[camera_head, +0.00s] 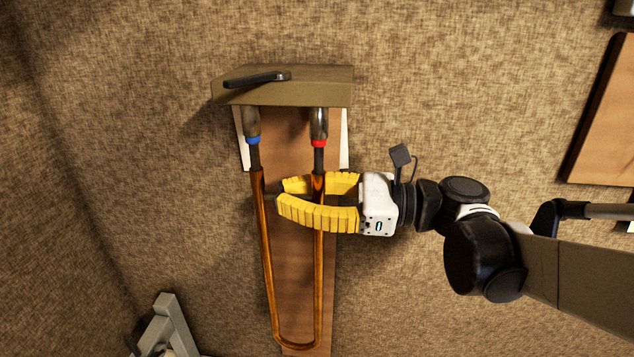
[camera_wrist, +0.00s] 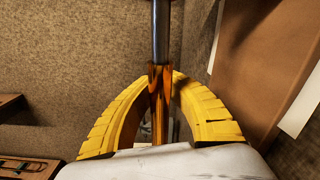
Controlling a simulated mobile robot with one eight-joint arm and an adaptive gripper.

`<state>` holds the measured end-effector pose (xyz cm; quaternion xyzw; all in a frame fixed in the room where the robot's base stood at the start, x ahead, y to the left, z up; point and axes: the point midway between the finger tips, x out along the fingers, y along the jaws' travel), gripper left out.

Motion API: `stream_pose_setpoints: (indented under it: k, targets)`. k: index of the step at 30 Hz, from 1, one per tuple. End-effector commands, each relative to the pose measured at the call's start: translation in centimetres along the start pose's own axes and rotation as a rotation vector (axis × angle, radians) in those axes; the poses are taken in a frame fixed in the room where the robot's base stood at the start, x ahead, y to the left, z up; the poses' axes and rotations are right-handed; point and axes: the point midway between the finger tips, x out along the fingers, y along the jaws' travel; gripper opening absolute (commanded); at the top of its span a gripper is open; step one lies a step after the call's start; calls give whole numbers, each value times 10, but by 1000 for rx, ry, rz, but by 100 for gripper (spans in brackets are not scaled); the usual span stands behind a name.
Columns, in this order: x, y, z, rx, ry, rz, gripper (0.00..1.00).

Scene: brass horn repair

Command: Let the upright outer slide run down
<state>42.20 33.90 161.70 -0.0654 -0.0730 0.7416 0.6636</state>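The outer slide (camera_head: 266,260) is a long copper-brown U-shaped tube, upright with its bow at the bottom. Its top ends sit around two dark inner tubes, one under a blue band (camera_head: 253,140) and one under a red band (camera_head: 319,143). My gripper (camera_head: 282,196) has yellow ribbed fingers closed around the right leg near its top, one in front and one behind. In the wrist view the slide's leg (camera_wrist: 161,95) stands between the curved fingers, with the grey inner tube (camera_wrist: 161,30) above it. The tips are partly hidden behind the leg.
A block (camera_head: 310,90) with a black handle (camera_head: 257,79) holds the tubes at the top. A wooden board (camera_head: 285,140) lies behind the slide. A grey metal object (camera_head: 165,325) is at lower left, a wooden panel (camera_head: 605,125) at far right. The carpet is otherwise largely clear.

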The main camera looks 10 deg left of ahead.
Motion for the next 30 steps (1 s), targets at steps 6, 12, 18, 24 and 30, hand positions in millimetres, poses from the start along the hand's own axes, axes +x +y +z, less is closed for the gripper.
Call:
stream_pose_setpoints:
  k: [6,12,18,24,30]
  targets:
    - [0,0,0,0,0,0,33]
    - [0,0,0,0,0,0,33]
    - [-19,-1,0,0,1,-4,33]
    - [-64,-2,0,0,1,-6,33]
    - [-102,-1,0,0,1,-4,33]
